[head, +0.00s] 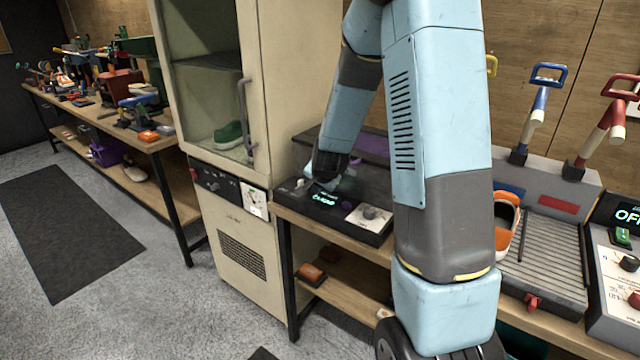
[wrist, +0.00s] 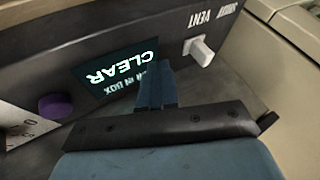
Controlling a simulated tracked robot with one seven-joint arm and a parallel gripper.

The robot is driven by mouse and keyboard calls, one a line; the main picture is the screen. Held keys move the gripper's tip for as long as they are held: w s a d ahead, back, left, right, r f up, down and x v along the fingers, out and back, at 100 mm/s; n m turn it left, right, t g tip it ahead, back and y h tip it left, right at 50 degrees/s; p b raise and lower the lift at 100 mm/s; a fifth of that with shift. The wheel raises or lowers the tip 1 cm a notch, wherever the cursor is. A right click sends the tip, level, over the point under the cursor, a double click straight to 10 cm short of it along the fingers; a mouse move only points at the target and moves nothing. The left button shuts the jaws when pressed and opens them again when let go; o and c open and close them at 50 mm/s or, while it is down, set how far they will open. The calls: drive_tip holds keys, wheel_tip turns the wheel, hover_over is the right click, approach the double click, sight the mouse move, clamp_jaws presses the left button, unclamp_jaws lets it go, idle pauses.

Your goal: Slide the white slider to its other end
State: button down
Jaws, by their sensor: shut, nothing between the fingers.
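The white slider (wrist: 199,50) is a small pale knob on the dark face of a control panel. It shows in the wrist view at the upper right, close to the printed word VENT and a second, less legible word. My gripper (wrist: 156,88) is shut and empty. Its fingertips are in front of the lit display (wrist: 130,72), to the left of the slider in that view, with a visible gap between them.
A purple knob (wrist: 60,106) is left of the display in the wrist view. In the head view the console stands on a wooden bench beside a cream cabinet (head: 238,235) with a glass door. A grey rack with blue and red handles (head: 545,255) stands to the right.

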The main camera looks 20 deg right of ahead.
drive_tip(key=shift+w+a+r, duration=0.1)
drive_tip(key=shift+w+a, duration=0.5)
drive_tip(key=shift+w, duration=0.15)
drive_tip(key=shift+w+a+r, duration=0.1)
drive_tip(key=shift+w+a, duration=0.45)
drive_tip(key=shift+w, duration=0.2)
drive_tip(key=shift+d, duration=0.1)
